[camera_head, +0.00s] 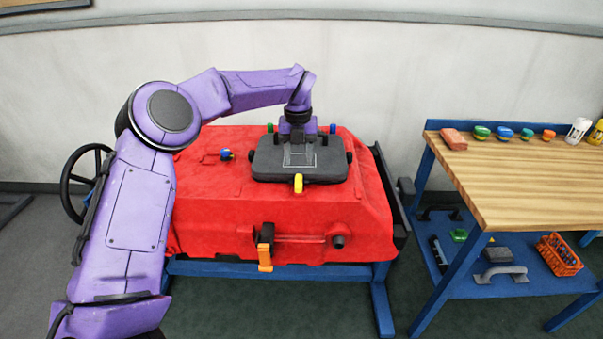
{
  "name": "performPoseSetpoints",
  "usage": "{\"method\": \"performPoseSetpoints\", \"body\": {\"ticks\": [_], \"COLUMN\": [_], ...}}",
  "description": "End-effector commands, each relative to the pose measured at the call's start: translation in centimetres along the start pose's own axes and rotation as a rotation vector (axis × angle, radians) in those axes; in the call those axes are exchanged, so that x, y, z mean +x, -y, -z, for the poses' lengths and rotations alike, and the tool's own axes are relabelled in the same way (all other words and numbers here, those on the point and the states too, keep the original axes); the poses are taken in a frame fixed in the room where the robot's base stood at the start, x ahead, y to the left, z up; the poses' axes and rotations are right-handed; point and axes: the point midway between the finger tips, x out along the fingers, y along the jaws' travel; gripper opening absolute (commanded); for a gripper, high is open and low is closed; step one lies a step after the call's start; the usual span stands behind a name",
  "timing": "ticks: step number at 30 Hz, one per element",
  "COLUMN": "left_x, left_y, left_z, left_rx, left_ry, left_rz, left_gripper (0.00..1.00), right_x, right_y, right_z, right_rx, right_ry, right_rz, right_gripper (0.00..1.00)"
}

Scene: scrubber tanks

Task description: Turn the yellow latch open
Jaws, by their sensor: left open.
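The yellow latch (298,184) sits upright at the front edge of a dark grey lid (265,165) on top of the red tank (220,195). My left gripper (298,140) points down over the back part of the lid, behind the yellow latch and apart from it. It is open and holds nothing that I can see. Its fingertips are small and dark against the lid, so I cannot tell if they touch it. My right gripper is not in view.
A green latch (271,128) and a blue latch (333,128) stand at the lid's back edge, beside my gripper. An orange latch (265,257) hangs on the tank's front. A wooden-topped workbench (520,185) with several small items stands to the right.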

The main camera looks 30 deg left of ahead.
Motion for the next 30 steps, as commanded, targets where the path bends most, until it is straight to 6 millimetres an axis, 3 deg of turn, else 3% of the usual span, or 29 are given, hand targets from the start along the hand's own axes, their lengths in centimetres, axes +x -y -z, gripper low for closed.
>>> {"method": "performPoseSetpoints", "body": {"ticks": [3,9,20,24,25,30], "left_x": [2.8,6.3,7.4,7.4,7.4,7.4], "left_y": [-0.1,-0.1,-0.1,-0.1,-0.1,-0.1], "left_z": [0.1,0.0,0.0,0.0,0.0,0.0], "left_rx": [0.0,0.001,0.001,0.001,0.001,0.004], "left_ry": [-0.003,-0.001,0.002,0.002,0.002,0.001], "left_rz": [-0.004,-0.004,-0.004,-0.004,-0.004,-0.004], "left_gripper": [0.49,0.49,0.49,0.07,0.0,0.0], "right_x": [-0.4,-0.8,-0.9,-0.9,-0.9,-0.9], "right_y": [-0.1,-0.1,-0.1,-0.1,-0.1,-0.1], "right_z": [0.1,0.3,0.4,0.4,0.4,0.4], "right_rx": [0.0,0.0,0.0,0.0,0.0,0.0], "right_ry": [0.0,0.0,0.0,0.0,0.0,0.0], "right_rz": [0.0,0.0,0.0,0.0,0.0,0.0], "right_gripper": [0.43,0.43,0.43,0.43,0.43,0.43]}}
